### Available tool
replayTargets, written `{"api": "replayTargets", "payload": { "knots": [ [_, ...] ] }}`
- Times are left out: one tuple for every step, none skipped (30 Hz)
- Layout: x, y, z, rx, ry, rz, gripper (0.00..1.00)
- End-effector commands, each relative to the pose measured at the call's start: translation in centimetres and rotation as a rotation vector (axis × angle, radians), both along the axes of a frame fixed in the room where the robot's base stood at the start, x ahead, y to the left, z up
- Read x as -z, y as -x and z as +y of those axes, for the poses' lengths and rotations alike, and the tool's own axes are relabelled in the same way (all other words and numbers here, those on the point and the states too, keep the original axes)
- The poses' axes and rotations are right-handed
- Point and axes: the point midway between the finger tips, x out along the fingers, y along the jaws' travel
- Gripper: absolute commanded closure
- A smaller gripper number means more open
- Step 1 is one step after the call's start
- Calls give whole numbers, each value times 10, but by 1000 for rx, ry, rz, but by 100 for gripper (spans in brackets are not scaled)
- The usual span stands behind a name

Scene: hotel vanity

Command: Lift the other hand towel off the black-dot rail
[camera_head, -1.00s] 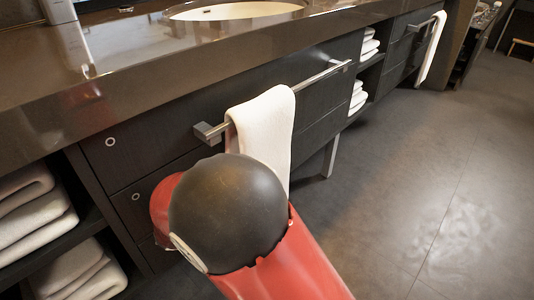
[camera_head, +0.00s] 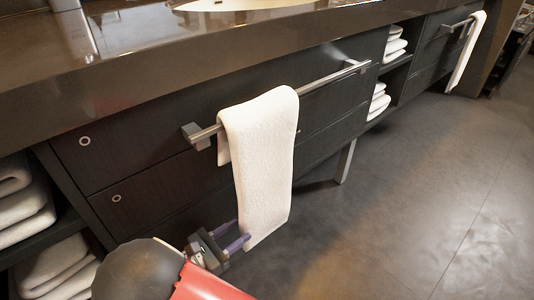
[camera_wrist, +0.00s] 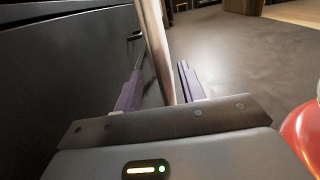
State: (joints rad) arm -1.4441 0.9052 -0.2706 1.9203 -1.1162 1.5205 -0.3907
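A white hand towel (camera_head: 262,150) hangs folded over the metal rail (camera_head: 325,79) on the near drawer front, close to the rail's left end. Its lower end hangs free. My gripper (camera_head: 241,231) is low at the towel's bottom left edge, fingers pointing toward it. In the wrist view, the towel (camera_wrist: 154,45) shows edge-on as a narrow pale strip between my gripper's two spread fingers (camera_wrist: 160,72), with gaps beside it. Another white towel (camera_head: 466,50) hangs on the far rail (camera_head: 457,25). I cannot make out a black dot on either rail.
The dark countertop (camera_head: 150,65) overhangs the drawers. Shelves with folded towels (camera_head: 58,265) stand at left, and more folded towels (camera_head: 379,102) lie between the drawer units. A metal leg (camera_head: 346,160) stands right of the near towel. The floor (camera_head: 420,190) at right is clear.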

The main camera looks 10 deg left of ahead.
Motion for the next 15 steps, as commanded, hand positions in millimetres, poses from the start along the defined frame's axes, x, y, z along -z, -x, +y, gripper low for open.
{"api": "replayTargets", "payload": {
  "knots": [
    [0,-5,-4,2,1,-1,60],
    [0,-7,-7,2,1,-1,60],
    [0,-11,-10,1,1,1,60],
    [0,-13,-11,2,0,0,60],
    [-1,-15,-13,2,0,0,60],
    [-1,-17,-15,2,-1,0,60],
    [-1,-19,-16,2,-1,0,60],
    [-2,-21,-18,2,-1,0,60],
    [-3,-24,-21,2,-1,0,60],
    [-3,-27,-23,2,0,0,60],
    [-4,-30,-27,3,0,0,60],
    [-5,-35,-31,4,-1,0,60],
    [-6,-39,-34,4,-1,0,60],
    [-6,-42,-37,3,0,0,60],
    [-6,-47,-41,3,-1,-1,60]
  ]
}}
